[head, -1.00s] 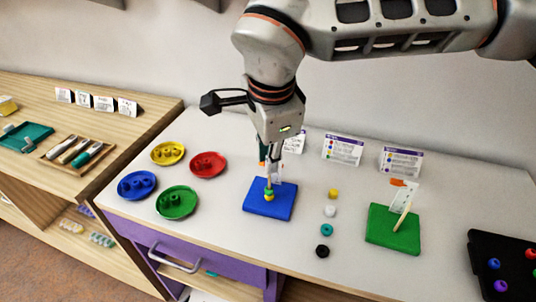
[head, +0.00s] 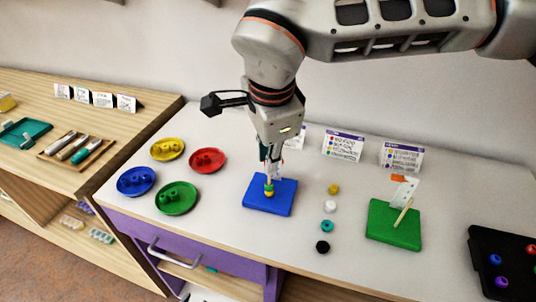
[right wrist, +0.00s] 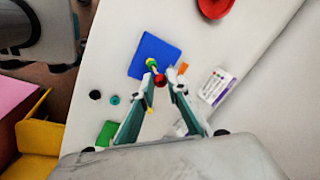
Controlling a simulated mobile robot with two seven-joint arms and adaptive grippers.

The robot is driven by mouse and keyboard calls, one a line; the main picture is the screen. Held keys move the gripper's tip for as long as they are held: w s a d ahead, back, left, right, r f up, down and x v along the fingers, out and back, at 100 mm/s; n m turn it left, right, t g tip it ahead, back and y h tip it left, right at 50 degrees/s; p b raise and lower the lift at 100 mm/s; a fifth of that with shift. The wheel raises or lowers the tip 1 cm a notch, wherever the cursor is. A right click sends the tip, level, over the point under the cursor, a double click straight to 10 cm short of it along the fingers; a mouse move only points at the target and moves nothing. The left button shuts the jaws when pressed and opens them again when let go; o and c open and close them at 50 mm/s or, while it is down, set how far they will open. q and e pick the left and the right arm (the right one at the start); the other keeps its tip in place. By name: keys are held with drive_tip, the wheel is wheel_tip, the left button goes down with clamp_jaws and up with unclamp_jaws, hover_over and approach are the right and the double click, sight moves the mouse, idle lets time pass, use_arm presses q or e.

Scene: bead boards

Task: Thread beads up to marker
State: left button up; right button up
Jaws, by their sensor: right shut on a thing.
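The blue board (head: 281,200) carries an upright peg with yellow and green beads (head: 268,190) low on it; these beads also show in the right wrist view (right wrist: 151,64). My right gripper (head: 270,158) is above this board, over the peg. In the right wrist view its fingertips (right wrist: 164,77) are shut on a red bead (right wrist: 160,81), close to the peg. Whether the peg passes through the red bead cannot be told. An orange marker (right wrist: 183,67) shows beside the fingertips. My left gripper is not in view.
A yellow bead (head: 334,189), white bead (head: 330,207), teal bead (head: 328,224) and black bead (head: 322,247) stand in a row. The green board (head: 393,226) has a tilted stick and card. Red (head: 207,160), yellow, blue and green dishes stand left. A black tray (head: 480,250) is at right.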

drive_tip(key=shift+f, duration=0.3)
drive_tip(key=shift+f, duration=0.35)
drive_tip(key=shift+f+b, duration=0.35)
drive_tip(key=o, duration=0.8)
drive_tip(key=shift+o, duration=0.2)
drive_tip(key=shift+r, duration=0.1)
drive_tip(key=v, duration=1.2)
